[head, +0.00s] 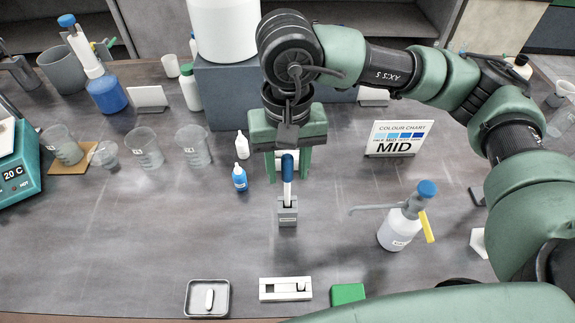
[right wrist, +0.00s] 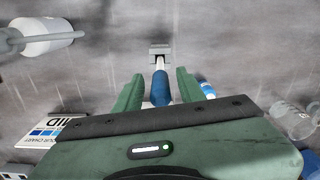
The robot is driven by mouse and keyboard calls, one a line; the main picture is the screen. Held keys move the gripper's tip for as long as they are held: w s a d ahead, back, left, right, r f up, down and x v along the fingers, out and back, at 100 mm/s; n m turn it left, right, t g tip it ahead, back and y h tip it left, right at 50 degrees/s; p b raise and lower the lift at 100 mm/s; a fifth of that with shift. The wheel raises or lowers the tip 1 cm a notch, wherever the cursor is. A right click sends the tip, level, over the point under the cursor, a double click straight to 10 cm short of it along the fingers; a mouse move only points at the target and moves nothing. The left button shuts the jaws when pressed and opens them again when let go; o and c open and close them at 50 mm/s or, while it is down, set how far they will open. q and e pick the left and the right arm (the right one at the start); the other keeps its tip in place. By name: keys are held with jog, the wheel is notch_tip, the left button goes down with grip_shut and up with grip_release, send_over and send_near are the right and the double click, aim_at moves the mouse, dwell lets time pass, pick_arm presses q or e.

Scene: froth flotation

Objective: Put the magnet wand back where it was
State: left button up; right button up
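The magnet wand (head: 287,168) has a blue handle and a paler lower shaft. It stands upright in a small grey holder (head: 287,217) in the middle of the table. In the right wrist view the blue handle (right wrist: 160,88) points at the grey holder (right wrist: 160,50). My right gripper (head: 288,170) is open at the wand's upper end. Its two green fingers (right wrist: 160,90) lie on either side of the handle, with a visible gap on each side. The shaft's lower end is hidden in the holder. My left gripper is not in view.
A pump bottle (head: 400,230) stands to the right, below the colour chart (head: 398,137). A metal tray (head: 190,298), a white slotted block (head: 270,293) and a green block (head: 347,293) line the front.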

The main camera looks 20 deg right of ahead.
jog(key=shift+r, duration=0.1)
jog(key=shift+r, duration=0.2)
notch_tip(320, 180, up, 11)
jog(key=shift+f+b, duration=0.1)
jog(key=shift+b, duration=1.05)
jog(key=shift+r, duration=0.45)
